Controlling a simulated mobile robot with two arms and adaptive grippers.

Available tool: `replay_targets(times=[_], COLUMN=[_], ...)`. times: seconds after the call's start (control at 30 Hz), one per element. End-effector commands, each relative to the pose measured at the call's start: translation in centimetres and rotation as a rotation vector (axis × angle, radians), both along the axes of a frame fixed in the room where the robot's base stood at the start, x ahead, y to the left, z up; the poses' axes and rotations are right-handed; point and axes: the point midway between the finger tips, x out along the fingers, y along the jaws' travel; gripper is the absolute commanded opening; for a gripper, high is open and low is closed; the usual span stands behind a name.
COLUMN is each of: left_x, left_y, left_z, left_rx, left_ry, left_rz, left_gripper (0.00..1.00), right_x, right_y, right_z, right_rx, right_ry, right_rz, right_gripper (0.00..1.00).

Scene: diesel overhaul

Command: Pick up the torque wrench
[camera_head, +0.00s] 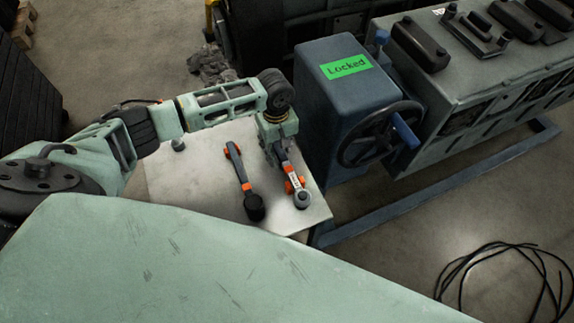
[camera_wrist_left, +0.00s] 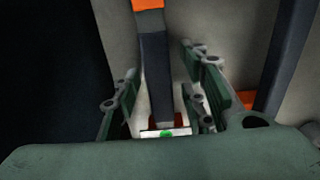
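Two long dark tools with orange parts lie on a light metal tabletop. The right one, which looks like the torque wrench (camera_head: 294,182), has a pale marked section and a round grey head towards the front edge. My left gripper (camera_head: 280,153) points down over its far end and hides that part. In the left wrist view the tool's dark shaft (camera_wrist_left: 155,70) runs between the two green fingers of my left gripper (camera_wrist_left: 162,100). The fingers are apart, with gaps visible beside the shaft. My right gripper is not in view.
The second tool (camera_head: 243,180), with a black head, lies just left of the first. A blue machine housing (camera_head: 340,105) with a green "Locked" label and handwheel (camera_head: 378,135) stands close right of the metal tabletop (camera_head: 190,190). A black cable (camera_head: 500,262) lies on the floor.

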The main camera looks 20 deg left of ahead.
Motion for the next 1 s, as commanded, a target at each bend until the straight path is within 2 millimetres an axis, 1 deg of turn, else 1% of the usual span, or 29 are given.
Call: replay_targets(times=[0.07, 0.1, 0.3, 0.53, 1.0], left_x=[-0.01, -0.01, -0.01, -0.01, -0.01], left_y=[-0.02, -0.02, -0.03, -0.03, -0.02], left_z=[0.01, 0.02, 0.04, 0.05, 0.06], left_rx=[0.0, 0.0, 0.0, 0.0, 0.0], left_ry=[0.0, 0.0, 0.0, 0.0, 0.0], left_rz=[-0.001, -0.001, -0.001, -0.001, -0.001], left_gripper=[0.39, 0.37, 0.2, 0.0, 0.0], right_x=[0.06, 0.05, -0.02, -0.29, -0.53], right_y=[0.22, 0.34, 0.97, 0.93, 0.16], right_z=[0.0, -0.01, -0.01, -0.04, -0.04], right_rx=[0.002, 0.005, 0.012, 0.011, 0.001], right_ry=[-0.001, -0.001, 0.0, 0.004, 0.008], right_rz=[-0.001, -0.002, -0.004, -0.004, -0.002], right_gripper=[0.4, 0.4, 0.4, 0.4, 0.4])
